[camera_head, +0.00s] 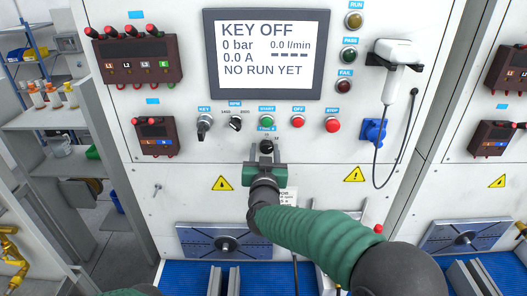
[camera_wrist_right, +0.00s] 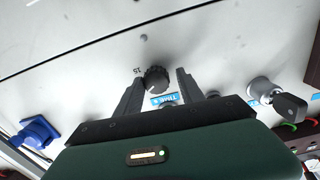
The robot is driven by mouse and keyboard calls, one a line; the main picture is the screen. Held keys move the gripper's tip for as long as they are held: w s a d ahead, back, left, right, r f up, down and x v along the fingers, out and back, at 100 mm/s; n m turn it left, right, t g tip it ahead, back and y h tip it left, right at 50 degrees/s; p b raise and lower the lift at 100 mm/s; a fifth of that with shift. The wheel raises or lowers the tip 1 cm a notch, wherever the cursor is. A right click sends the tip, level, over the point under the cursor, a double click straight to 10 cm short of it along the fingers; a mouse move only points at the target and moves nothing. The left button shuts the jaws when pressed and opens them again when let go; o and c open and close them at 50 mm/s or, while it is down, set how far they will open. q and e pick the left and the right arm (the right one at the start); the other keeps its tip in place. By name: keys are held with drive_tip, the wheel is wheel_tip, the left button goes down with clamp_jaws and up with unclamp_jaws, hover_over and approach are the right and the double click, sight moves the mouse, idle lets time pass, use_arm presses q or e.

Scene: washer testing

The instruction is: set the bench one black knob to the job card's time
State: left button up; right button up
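The black time knob (camera_head: 266,146) is on the white bench panel, under the blue time label and green start button. It also shows in the right wrist view (camera_wrist_right: 156,79), with a "15" mark beside it. My right gripper (camera_head: 265,160) is just below the knob in the head view. In the wrist view its two fingers (camera_wrist_right: 158,82) stand apart on either side of the knob, with small gaps visible. A white card (camera_head: 287,196) with small print is partly hidden behind my right arm; I cannot read its time. My left gripper is not in view.
The screen (camera_head: 266,52) reads "KEY OFF" and "NO RUN YET". The key switch (camera_head: 204,127), a selector knob (camera_head: 235,123) and red buttons (camera_head: 332,125) are close above. A white device on a cable (camera_head: 397,55) and a blue socket (camera_head: 374,131) are at the right.

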drive_tip(key=shift+a, duration=0.15)
drive_tip(key=shift+c, duration=1.2)
drive_tip(key=shift+w+d+f, duration=0.1)
drive_tip(key=shift+d, duration=0.55)
clamp_jaws()
drive_tip(key=shift+a+b, duration=0.3)
drive_tip(key=shift+a, duration=0.05)
drive_tip(key=shift+f+m, duration=0.1)
drive_tip(key=shift+m, duration=0.2)
drive_tip(key=shift+b, duration=0.65)
drive_tip(key=m+b, duration=0.6)
drive_tip(key=shift+d+f+b, duration=0.15)
drive_tip(key=shift+b, duration=0.15)
drive_tip(key=m+b, duration=0.2)
drive_tip(key=m, duration=0.1)
drive_tip(key=shift+b, duration=0.3)
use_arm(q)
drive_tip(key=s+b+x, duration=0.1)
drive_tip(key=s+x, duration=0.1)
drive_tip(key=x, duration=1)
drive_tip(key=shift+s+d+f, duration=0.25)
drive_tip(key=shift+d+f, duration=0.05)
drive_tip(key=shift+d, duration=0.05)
use_arm(e)
drive_tip(key=shift+m, duration=1.1)
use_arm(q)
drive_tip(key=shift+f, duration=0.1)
